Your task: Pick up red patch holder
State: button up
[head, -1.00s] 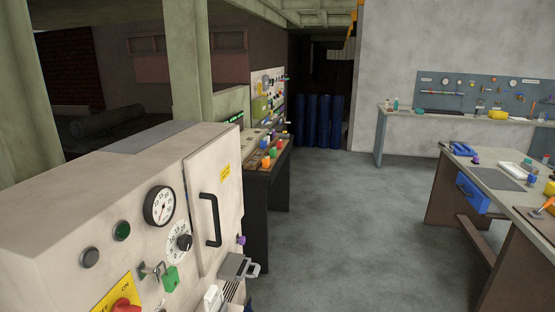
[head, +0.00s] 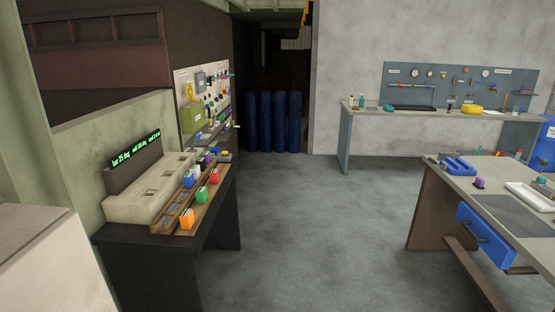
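My gripper is not in view.
The dark bench (head: 150,267) carries a beige unit with a green-lit display (head: 136,160). A pale cabinet (head: 40,262) fills the lower left corner. A workbench with a blue drawer (head: 485,236) stands at right. The grey floor (head: 310,220) between is clear.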

aim_at(214, 175)
jog(key=i+u, duration=0.1)
jog(key=i, duration=0.8)
jog(key=i+l+u, duration=0.1)
jog(key=i, duration=0.8)
jog(key=i+u, duration=0.7)
jog(key=i+l+u, duration=0.35)
jog(key=i+u, duration=0.25)
jog(key=u, duration=0.15)
jog(key=i+u, duration=0.2)
jog(key=u, duration=0.25)
jog(key=i+l+u, duration=0.2)
jog(key=u, duration=0.2)
jog(key=i+l+u, duration=0.15)
jog(key=u, duration=0.3)
